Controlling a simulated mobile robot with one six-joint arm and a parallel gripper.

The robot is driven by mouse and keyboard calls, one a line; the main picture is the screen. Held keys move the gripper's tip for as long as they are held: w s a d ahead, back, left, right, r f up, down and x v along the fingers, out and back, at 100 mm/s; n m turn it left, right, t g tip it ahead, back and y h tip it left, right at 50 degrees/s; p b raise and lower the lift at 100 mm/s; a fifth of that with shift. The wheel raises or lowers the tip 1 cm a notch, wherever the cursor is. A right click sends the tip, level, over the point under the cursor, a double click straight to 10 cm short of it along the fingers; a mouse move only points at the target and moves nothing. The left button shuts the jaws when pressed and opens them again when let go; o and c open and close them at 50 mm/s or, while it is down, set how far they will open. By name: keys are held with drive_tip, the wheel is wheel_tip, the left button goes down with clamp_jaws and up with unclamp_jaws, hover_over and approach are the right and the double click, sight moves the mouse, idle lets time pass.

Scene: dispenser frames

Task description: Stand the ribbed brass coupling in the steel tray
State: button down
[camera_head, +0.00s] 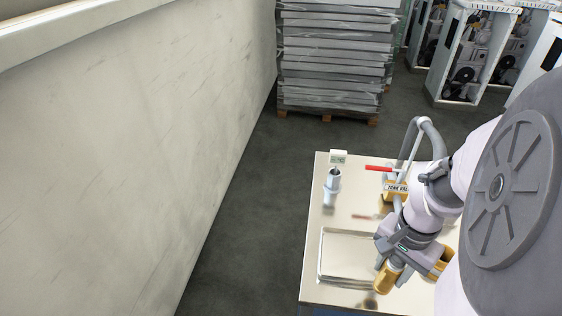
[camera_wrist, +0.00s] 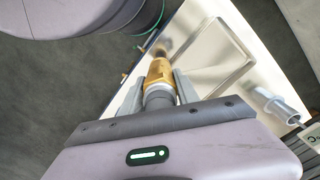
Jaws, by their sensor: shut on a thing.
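The ribbed brass coupling (camera_wrist: 158,72) is between the two fingers of my gripper (camera_wrist: 160,90) in the wrist view, with a pale collar at its near end. In the head view, a brass piece (camera_head: 386,279) shows below my gripper (camera_head: 394,262), tilted, over the right part of the steel tray. My gripper is shut on the coupling. The shallow steel tray (camera_head: 322,258) lies on the table, its right side hidden by my arm. Its rim also shows in the wrist view (camera_wrist: 252,58). I cannot tell how high the coupling is above it.
A metal fitting (camera_head: 332,188) with a small white display stands behind the tray on the shiny table (camera_head: 312,285). A yellow part (camera_head: 441,262) shows right of my gripper. A pale wall (camera_head: 110,150) stands left.

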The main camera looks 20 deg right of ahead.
drive_tip(key=shift+w+f+b, duration=0.75)
drive_tip(key=shift+w+f, duration=0.05)
drive_tip(key=shift+w, duration=1.15)
drive_tip(key=shift+w+f+b, duration=0.75)
drive_tip(key=shift+w+b, duration=0.05)
drive_tip(key=shift+w, duration=1.1)
drive_tip(key=shift+w+f+b, duration=0.75)
drive_tip(key=shift+w+f, duration=0.05)
drive_tip(key=shift+w, duration=1.15)
drive_tip(key=shift+f, duration=0.2)
drive_tip(key=c, duration=0.9)
unclamp_jaws()
drive_tip(key=shift+r, duration=0.1)
